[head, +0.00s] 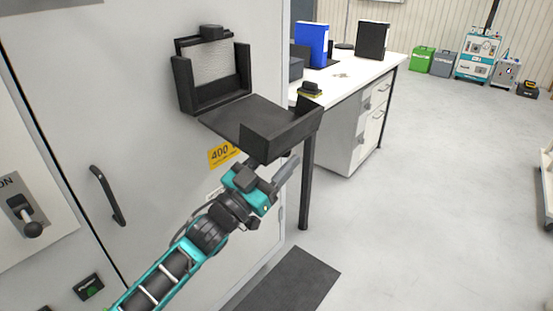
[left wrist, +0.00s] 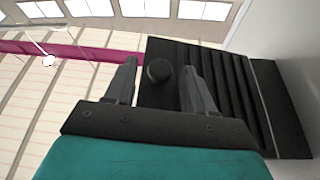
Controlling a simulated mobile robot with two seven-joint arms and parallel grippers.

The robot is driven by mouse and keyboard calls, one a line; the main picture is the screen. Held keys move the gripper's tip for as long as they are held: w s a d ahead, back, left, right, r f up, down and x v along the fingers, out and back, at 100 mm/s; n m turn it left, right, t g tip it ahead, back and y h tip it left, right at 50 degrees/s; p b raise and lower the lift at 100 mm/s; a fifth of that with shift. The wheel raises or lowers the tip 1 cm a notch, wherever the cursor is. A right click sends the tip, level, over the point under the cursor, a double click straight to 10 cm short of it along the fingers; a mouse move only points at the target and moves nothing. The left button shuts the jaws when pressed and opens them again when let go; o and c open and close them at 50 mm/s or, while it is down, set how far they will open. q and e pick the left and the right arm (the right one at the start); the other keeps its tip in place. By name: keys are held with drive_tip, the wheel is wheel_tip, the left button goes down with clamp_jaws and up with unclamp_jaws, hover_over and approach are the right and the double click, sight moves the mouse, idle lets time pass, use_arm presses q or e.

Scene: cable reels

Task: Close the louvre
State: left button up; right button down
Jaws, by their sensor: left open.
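The louvre (head: 262,122) is a black flap on the pale cabinet, folded down and sticking out below its black frame (head: 180,82), whose opening shows grey mesh. It stands open. In the left wrist view its slatted face (left wrist: 215,75) fills the right middle, with a round dark knob (left wrist: 158,71). My left gripper (head: 280,168) is just below the outer end of the louvre, with its fingers apart. In the left wrist view the knob appears between the open fingers (left wrist: 160,85); I cannot tell whether they touch it. My right gripper is in neither view.
A yellow label (head: 222,154) sits below the louvre. The cabinet has a black handle (head: 107,195) and a lever switch (head: 30,222) at left. A white workbench (head: 345,76) with binders stands behind the louvre, its dark leg close by.

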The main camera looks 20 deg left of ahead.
use_arm(q)
clamp_jaws()
idle(0.5)
